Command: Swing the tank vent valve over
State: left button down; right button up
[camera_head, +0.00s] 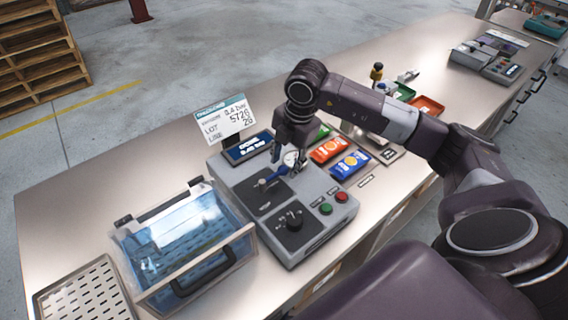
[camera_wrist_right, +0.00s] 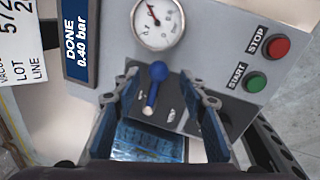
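The tank vent valve is a blue-handled lever (camera_head: 270,177) on a dark plate on top of the grey control unit (camera_head: 310,243). In the right wrist view the lever's blue knob (camera_wrist_right: 157,72) points towards the pressure gauge (camera_wrist_right: 158,20). My right gripper (camera_head: 284,160) hangs over the unit close to the lever, partly hiding the gauge. In the wrist view its two fingers (camera_wrist_right: 158,88) are spread, with the lever showing between them; contact cannot be seen. The display (camera_wrist_right: 80,40) reads DONE, 0.40 bar. My left gripper is out of view.
A clear blue-tinted tank (camera_head: 190,245) with a handle stands left of the unit. A black knob (camera_head: 294,220) and red and green buttons (camera_head: 333,203) sit near the lever. A sign (camera_head: 225,118) stands behind. Colourful packets (camera_head: 349,164) lie right of the unit.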

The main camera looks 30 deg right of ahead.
jog(key=shift+w+f, duration=0.2)
jog(key=shift+f, duration=0.4)
jog(key=shift+w+f, duration=0.2)
jog(key=shift+f, duration=0.4)
jog(key=shift+c, duration=0.2)
grip_shut()
